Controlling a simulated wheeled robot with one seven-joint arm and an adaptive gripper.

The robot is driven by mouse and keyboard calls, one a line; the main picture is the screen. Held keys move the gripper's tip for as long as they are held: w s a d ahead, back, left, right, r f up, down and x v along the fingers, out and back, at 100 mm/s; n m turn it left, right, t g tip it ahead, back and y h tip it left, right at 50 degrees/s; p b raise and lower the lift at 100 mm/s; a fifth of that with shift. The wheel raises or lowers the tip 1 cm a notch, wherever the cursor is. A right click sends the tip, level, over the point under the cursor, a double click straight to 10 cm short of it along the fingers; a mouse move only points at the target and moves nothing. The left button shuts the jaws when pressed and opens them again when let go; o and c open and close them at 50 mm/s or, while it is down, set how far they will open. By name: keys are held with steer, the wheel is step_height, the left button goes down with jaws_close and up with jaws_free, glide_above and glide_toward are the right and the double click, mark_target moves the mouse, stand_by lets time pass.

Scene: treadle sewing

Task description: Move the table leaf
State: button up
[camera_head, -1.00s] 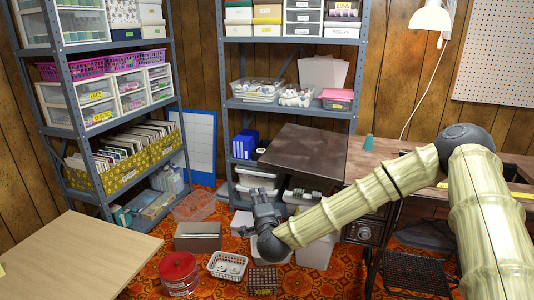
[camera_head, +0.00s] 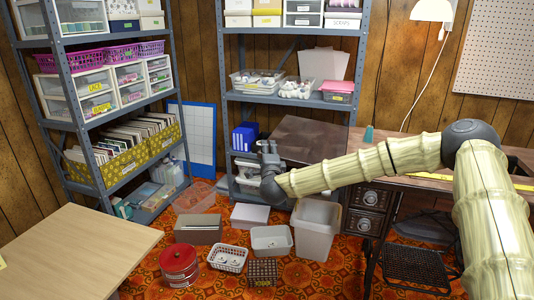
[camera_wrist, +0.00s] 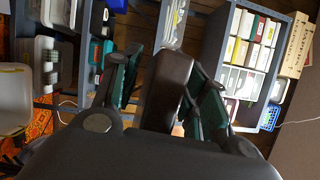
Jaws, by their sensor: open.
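The table leaf (camera_head: 310,137) is a dark brown flat board at the left end of the sewing table, in front of the metal shelf. My gripper (camera_head: 268,150) is at the leaf's left side. In the wrist view, a dark brown edge of the leaf (camera_wrist: 166,85) shows between the two spread fingers of my gripper (camera_wrist: 165,95). The fingers are open on either side of it; I cannot tell whether they touch it.
The sewing table (camera_head: 405,150) with drawers (camera_head: 368,208) stands at right, a black treadle (camera_head: 412,266) below. A white bin (camera_head: 314,230), grey tub (camera_head: 271,241) and red tin (camera_head: 179,267) are on the orange carpet. A light wooden table (camera_head: 75,250) is at front left.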

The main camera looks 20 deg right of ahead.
steer(key=shift+x, duration=0.75)
jaws_close()
steer(key=shift+f, duration=0.1)
